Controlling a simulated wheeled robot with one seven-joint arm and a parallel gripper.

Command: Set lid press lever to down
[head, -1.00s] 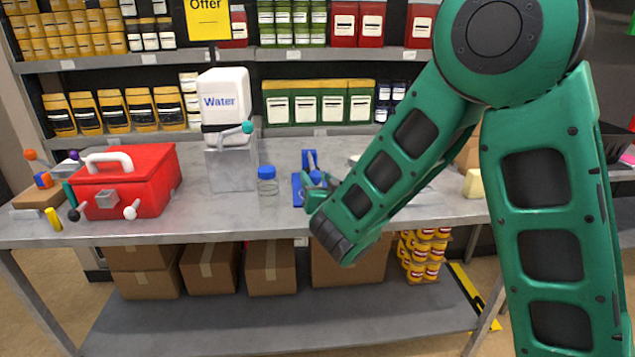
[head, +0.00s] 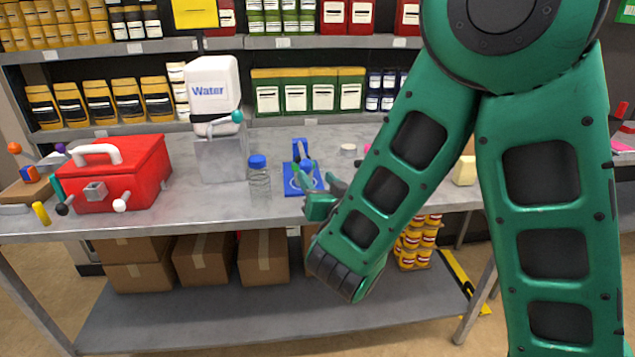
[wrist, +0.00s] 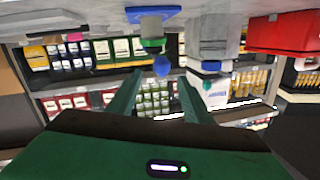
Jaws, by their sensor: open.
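In the wrist view, which looks upside down, the blue ball knob (wrist: 161,66) hangs from the pump (wrist: 152,13), above and between my fingers in the picture. My gripper (head: 326,190) is open and empty, just right of and in front of the pump. In the wrist view my gripper (wrist: 158,95) has its fingers apart. I cannot tell the lever's exact position.
A clear bottle with a blue cap (head: 259,178) stands just left of the pump. A white Water container (head: 213,85), a grey block (head: 220,160) and a red box (head: 125,175) are further left. A small white round item (head: 348,149) lies behind right. Stocked shelves stand behind the table.

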